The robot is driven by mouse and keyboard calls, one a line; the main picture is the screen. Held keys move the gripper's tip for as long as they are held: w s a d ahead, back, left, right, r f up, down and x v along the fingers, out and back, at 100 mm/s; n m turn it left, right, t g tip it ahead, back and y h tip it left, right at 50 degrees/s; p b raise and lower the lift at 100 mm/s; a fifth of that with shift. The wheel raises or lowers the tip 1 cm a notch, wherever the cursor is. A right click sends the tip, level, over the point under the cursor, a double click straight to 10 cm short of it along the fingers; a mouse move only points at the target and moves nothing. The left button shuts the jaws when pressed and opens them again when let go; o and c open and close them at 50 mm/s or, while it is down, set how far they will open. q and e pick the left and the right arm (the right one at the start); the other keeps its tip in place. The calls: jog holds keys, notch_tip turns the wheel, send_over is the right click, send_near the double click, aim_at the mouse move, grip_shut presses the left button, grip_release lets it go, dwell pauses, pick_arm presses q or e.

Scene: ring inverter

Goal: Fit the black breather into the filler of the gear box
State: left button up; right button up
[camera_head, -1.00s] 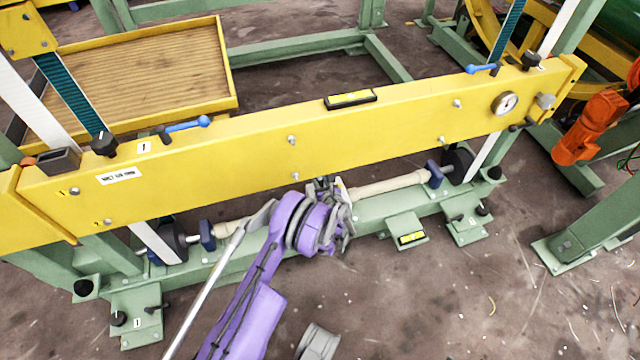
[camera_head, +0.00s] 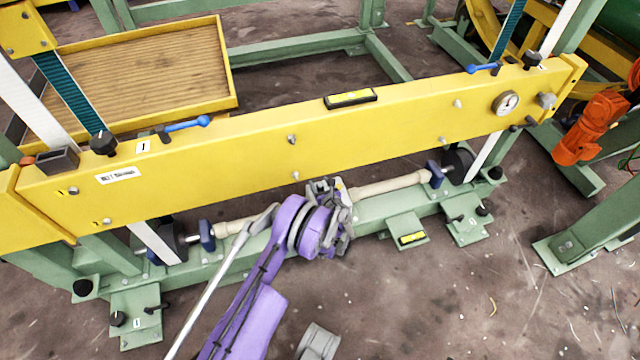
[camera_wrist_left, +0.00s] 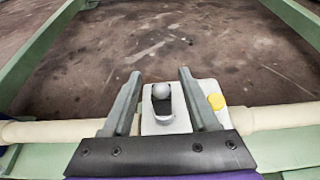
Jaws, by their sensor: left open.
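The gear box (camera_wrist_left: 208,92) is a pale grey housing on the shaft line, with a yellow cap (camera_wrist_left: 217,101) on its right side in the left wrist view. A grey ball-topped part in a U-shaped opening (camera_wrist_left: 161,98) shows between my fingers. I cannot tell whether this opening is the filler. My left gripper (camera_wrist_left: 160,74) is open, its fingers on either side of that part with visible gaps. In the head view my left gripper (camera_head: 328,190) is at the middle of the shaft, partly hiding the gear box. I cannot identify the black breather for sure. My right gripper is not in view.
A long yellow beam (camera_head: 230,150) runs just behind my gripper, with black knobs, a level and a gauge (camera_head: 506,103) on it. Beige shafts (camera_head: 390,186) lie to both sides over a green frame (camera_head: 370,208). A yellow-rimmed tray (camera_head: 233,62) stands back left. Floor in front is clear.

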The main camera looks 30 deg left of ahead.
pick_arm(q)
jog(key=shift+s+d+r, duration=0.15)
jog(key=shift+d+r, duration=0.05)
jog(key=shift+r, duration=0.2)
jog(key=p+v, duration=0.3)
jog(key=v, duration=0.8)
jog(key=s+d+r+n+g+h, duration=0.2)
jog(key=s+r+n, duration=0.35)
jog(key=r, duration=0.35)
jog(key=s+d+r+n+g+h, duration=0.1)
jog(key=s+r+n+h, duration=0.1)
jog(key=s+r+n, duration=0.4)
jog(key=s+d+r+n+h, duration=0.3)
jog(key=s+n, duration=0.4)
jog(key=s, duration=0.3)
jog(key=s+d+r+n+g+h, duration=0.1)
jog(key=s+d+r+n+h, duration=0.2)
jog(key=s, duration=0.8)
jog(key=d+r+n, duration=0.2)
jog(key=d+n, duration=0.2)
jog(key=shift+r+n+g, duration=0.25)
jog(key=shift+n+g, duration=0.05)
jog(key=shift+n, duration=0.05)
